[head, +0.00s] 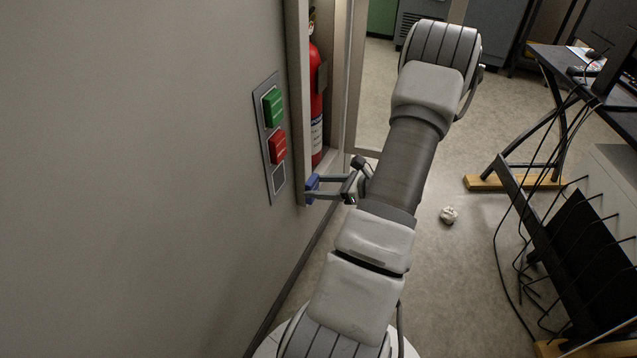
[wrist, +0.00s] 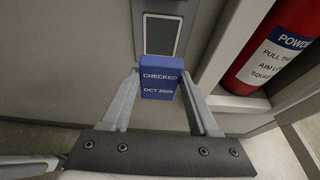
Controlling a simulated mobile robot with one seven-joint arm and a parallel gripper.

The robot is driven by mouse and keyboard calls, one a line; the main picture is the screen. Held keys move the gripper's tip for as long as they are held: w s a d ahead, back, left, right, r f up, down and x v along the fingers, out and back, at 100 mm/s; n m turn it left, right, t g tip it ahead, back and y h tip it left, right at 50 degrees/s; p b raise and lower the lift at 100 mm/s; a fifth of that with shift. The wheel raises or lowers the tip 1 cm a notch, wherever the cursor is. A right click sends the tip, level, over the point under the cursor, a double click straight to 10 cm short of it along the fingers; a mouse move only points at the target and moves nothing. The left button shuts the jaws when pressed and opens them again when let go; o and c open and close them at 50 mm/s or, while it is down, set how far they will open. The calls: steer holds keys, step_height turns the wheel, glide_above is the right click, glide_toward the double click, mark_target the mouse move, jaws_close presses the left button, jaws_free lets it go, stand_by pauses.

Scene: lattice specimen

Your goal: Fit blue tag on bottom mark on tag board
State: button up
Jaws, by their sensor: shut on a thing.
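The tag board (head: 264,150) is a grey upright strip on the wall in the head view. It carries a green tag (head: 273,108) at the top, a red tag (head: 278,146) in the middle and an empty outlined bottom mark (head: 279,178). My gripper (head: 311,188) is shut on the blue tag (head: 313,181), to the right of the bottom mark and apart from the board. In the wrist view the blue tag (wrist: 160,80) reads "CHECKED OCT 2026" and sits between the fingertips. The bottom mark (wrist: 161,35) shows just above it there; the tag covers the board's lower end.
A red fire extinguisher (head: 316,100) stands in a framed wall recess (head: 299,90) right beside the board, close to my gripper. A desk (head: 600,95) with cables and a dark rack (head: 585,250) are at the right. A crumpled white object (head: 449,215) lies on the open floor.

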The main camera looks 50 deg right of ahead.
mark_target(309, 181)
steer(key=shift+w+a, duration=0.25)
steer(key=shift+w, duration=0.6)
steer(key=shift+w+a, duration=0.25)
steer(key=shift+w, duration=0.55)
steer(key=shift+w+a, duration=0.25)
steer(key=shift+w, duration=0.6)
steer(key=o, duration=0.6)
steer(key=c, duration=0.6)
steer(key=shift+w, duration=0.1)
